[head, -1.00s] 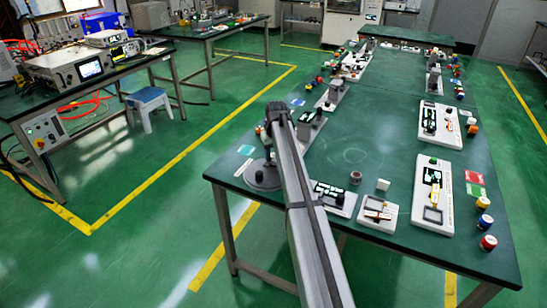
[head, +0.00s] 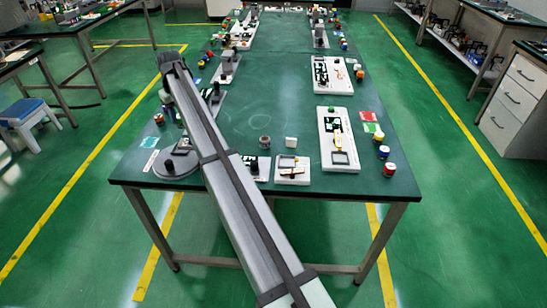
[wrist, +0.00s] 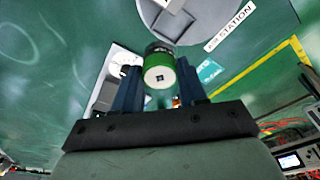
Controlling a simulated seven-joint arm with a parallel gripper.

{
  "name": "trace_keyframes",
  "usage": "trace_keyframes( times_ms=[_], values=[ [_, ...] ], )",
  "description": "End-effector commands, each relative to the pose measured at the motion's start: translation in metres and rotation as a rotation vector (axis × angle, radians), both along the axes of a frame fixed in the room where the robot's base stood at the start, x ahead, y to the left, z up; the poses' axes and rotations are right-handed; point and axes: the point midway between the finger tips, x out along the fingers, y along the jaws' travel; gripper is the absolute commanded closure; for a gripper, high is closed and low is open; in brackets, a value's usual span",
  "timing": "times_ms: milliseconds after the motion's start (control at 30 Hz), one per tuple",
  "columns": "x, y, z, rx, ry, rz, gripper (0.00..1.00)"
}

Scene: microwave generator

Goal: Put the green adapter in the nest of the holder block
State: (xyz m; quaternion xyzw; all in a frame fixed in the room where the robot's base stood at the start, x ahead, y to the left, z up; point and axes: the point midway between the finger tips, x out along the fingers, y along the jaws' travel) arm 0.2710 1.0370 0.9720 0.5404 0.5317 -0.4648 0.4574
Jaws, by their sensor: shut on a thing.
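The green adapter (wrist: 158,72) is a short cylinder with a green band, a pale end face with a small dark square mark, and a darker far part. In the wrist view it sits between the two dark blue fingers of my gripper (wrist: 160,84), which is shut on it. In the head view my arm hides most of the gripper, over the table's left side. A grey block on a white base (head: 226,68) stands at the table's left; I cannot tell whether it is the holder block.
A round grey station base (head: 172,166) is at the table's near-left corner; its disc also shows in the wrist view (wrist: 168,22). White plates (head: 338,140) with parts line the right side. The table's middle is clear.

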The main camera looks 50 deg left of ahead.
Motion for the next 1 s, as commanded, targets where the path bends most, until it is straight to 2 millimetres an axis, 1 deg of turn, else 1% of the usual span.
trace_keyframes(
  times_ms=[33,67,100,167,200,267,300,367,400,467,500,567,600,733,800,867,933,1000],
  values=[
    [0.019,-0.004,0.001,0.001,0.0,-0.018,0.94],
    [0.029,-0.007,0.002,0.002,-0.001,-0.028,0.94],
    [0.045,-0.011,0.003,0.003,-0.002,-0.044,0.94],
    [0.069,-0.019,0.005,0.005,-0.002,-0.067,0.94],
    [0.086,-0.026,0.006,0.007,-0.002,-0.085,0.94],
    [0.11,-0.038,0.008,0.009,-0.003,-0.11,0.94],
    [0.125,-0.046,0.01,0.011,-0.003,-0.126,0.94],
    [0.147,-0.062,0.012,0.014,-0.005,-0.15,0.94],
    [0.16,-0.074,0.013,0.016,-0.005,-0.167,0.94],
    [0.179,-0.091,0.015,0.019,-0.006,-0.191,0.94],
    [0.192,-0.104,0.016,0.022,-0.006,-0.207,0.94],
    [0.209,-0.124,0.017,0.025,-0.006,-0.23,0.94],
    [0.22,-0.138,0.018,0.027,-0.006,-0.247,0.94],
    [0.248,-0.185,0.019,0.032,-0.003,-0.293,0.94],
    [0.257,-0.21,0.019,0.033,-0.001,-0.307,0.94],
    [0.262,-0.231,0.018,0.034,0.0,-0.314,0.94],
    [0.263,-0.255,0.018,0.033,0.003,-0.31,0.94],
    [0.258,-0.276,0.016,0.031,0.004,-0.293,0.94]
  ],
)
